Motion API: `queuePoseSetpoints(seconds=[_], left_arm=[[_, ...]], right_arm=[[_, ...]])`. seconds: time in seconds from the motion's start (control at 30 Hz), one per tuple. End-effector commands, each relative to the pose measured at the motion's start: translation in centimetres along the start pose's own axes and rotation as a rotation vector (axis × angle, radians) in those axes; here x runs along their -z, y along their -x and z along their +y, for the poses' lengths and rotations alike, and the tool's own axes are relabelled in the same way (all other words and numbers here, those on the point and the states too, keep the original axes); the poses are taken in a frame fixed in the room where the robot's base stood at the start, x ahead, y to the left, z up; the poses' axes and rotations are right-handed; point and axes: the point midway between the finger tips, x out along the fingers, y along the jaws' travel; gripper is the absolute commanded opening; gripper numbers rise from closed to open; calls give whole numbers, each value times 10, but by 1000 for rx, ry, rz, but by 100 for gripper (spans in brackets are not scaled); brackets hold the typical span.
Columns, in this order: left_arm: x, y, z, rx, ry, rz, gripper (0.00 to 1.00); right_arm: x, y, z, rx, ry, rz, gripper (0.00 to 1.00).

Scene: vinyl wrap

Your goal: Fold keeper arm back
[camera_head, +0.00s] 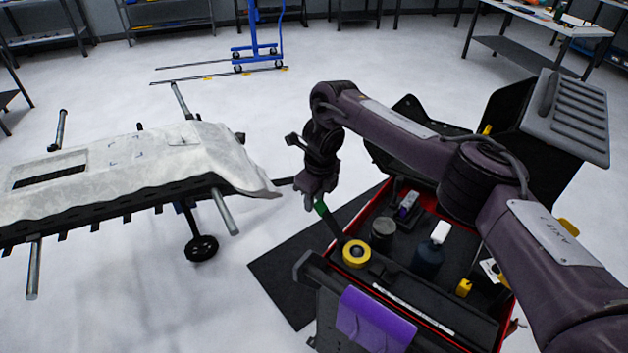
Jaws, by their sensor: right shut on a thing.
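My right arm reaches in from the right, and its gripper (314,197) points down at the far left corner of the open tool cart (452,344). It is shut on the end of a thin dark bar with a green part (322,209), which seems to be the keeper arm. The bar slants down to the right, toward the cart's tray by a yellow tape roll (356,253). The fingers hide its upper end, and I cannot tell where it is hinged. My left gripper is not in view.
A panel under a pale wrinkled sheet (130,160) lies on a wheeled stand at left. The cart holds a grey jar (383,233), a dark bottle (429,258) and a purple cloth (372,322) over its front. A dark mat (290,285) lies on the floor. Open floor lies behind.

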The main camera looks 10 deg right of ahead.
Motion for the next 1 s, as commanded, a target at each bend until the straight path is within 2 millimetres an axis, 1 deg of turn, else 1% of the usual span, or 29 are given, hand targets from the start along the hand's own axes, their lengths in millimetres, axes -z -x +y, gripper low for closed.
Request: queuePoseSetpoints(seconds=[0.03, 0.3, 0.47, 0.5, 0.67, 0.9, 1.0], left_arm=[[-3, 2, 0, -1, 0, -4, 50], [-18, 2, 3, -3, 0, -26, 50], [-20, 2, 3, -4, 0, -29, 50], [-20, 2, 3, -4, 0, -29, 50], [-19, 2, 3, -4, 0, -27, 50], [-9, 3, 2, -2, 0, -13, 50], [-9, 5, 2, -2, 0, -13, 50]], right_arm=[[7, -8, 4, -4, 3, 24, 0], [9, -10, 7, -4, 2, 33, 0], [9, -11, 7, -4, 3, 33, 0], [9, -11, 7, -5, 3, 33, 30], [8, -9, 6, -3, 2, 28, 51], [6, -6, 5, -2, 1, 24, 51], [6, 0, 4, 1, 1, 22, 51]])
